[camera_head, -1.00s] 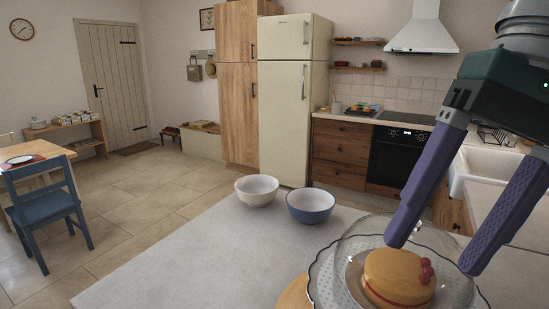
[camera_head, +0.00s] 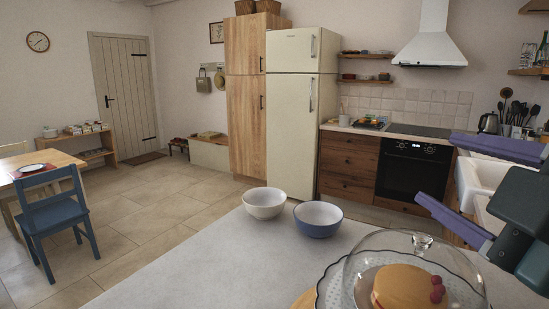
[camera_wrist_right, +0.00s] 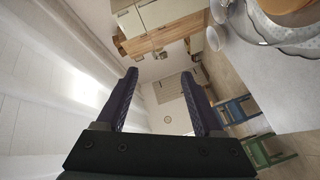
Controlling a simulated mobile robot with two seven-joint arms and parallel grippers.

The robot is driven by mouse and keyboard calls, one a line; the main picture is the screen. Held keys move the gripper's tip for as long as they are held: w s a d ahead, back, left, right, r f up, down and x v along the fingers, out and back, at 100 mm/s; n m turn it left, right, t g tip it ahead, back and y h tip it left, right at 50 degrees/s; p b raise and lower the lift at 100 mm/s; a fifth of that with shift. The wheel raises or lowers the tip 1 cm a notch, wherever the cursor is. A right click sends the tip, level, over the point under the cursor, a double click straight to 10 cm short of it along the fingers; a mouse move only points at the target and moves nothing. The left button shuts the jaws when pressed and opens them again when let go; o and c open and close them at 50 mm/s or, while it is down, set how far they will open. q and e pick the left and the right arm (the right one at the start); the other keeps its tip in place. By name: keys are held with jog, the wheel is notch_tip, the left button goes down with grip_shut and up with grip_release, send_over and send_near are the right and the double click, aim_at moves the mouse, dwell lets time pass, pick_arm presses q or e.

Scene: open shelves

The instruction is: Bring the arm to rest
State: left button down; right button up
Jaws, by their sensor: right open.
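My right gripper (camera_head: 433,178) is at the right of the head view, with two purple fingers spread wide and nothing between them. It is above and to the right of the glass dome (camera_head: 415,262), apart from it. In the right wrist view the fingers (camera_wrist_right: 162,102) are also apart and empty, with the wall and a wooden door beyond. My left gripper is not in view.
A layered cake (camera_head: 400,288) with red berries sits under the dome on a counter (camera_head: 200,270). A white bowl (camera_head: 264,203) and a blue bowl (camera_head: 318,219) stand side by side left of it. A sink (camera_head: 480,178) lies behind the gripper.

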jog(key=s+d+f+m+g, duration=0.2)
jog(key=s+f+m+g, duration=0.9)
jog(key=s+f, duration=0.8)
notch_tip(320, 180, up, 28)
jog(key=s+g+p, duration=0.2)
jog(key=p, duration=2.6)
jog(key=shift+a, duration=0.2)
jog(key=shift+s+f, duration=0.1)
